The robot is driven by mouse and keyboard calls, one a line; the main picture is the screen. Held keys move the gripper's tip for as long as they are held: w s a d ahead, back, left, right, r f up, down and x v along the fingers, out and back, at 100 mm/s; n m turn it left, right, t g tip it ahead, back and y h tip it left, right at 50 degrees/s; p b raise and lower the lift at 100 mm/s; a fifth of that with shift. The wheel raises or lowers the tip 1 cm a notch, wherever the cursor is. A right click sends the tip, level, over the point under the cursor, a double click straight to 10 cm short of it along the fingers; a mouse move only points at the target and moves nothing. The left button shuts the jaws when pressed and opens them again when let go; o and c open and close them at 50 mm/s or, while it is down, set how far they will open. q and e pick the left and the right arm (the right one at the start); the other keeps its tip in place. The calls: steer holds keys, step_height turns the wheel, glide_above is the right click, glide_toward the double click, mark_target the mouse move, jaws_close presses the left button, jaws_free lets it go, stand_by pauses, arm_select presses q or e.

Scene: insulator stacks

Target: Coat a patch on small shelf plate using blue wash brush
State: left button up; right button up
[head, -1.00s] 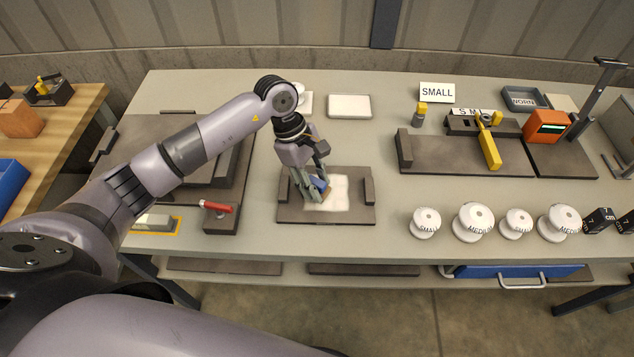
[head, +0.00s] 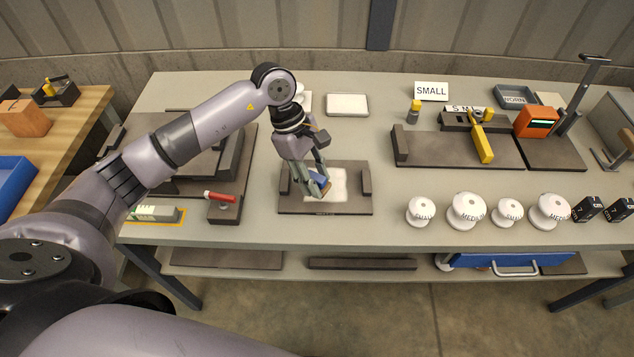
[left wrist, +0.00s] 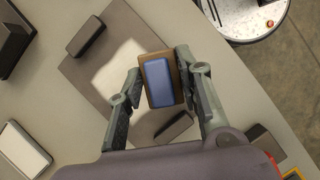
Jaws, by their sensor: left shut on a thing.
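My left gripper (head: 318,186) is shut on the blue wash brush (head: 320,181), a blue block with a brown edge. It also shows between the fingers in the left wrist view (left wrist: 158,84). The brush is over the white patch (head: 342,186) on a dark plate (head: 290,206) with a raised block at each side, which I take to be the small shelf plate. I cannot tell whether the brush touches the patch. The gripper hides part of the plate's left side. My right gripper is not in view.
White insulators (head: 466,211) stand along the front right edge, beside black cubes (head: 588,208). A dark fixture with a yellow lever (head: 482,142) is behind them. A red-handled tool (head: 219,196) lies left of the plate. A white tray (head: 347,104) is behind it.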

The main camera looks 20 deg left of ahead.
arm_select(q)
steer(key=shift+s+r+p, duration=0.1)
steer(key=shift+r+p, duration=0.45)
steer(key=shift+r, duration=1.25)
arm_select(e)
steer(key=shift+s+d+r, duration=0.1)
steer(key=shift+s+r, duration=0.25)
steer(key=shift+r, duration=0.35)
arm_select(q)
steer(key=shift+d, duration=0.1)
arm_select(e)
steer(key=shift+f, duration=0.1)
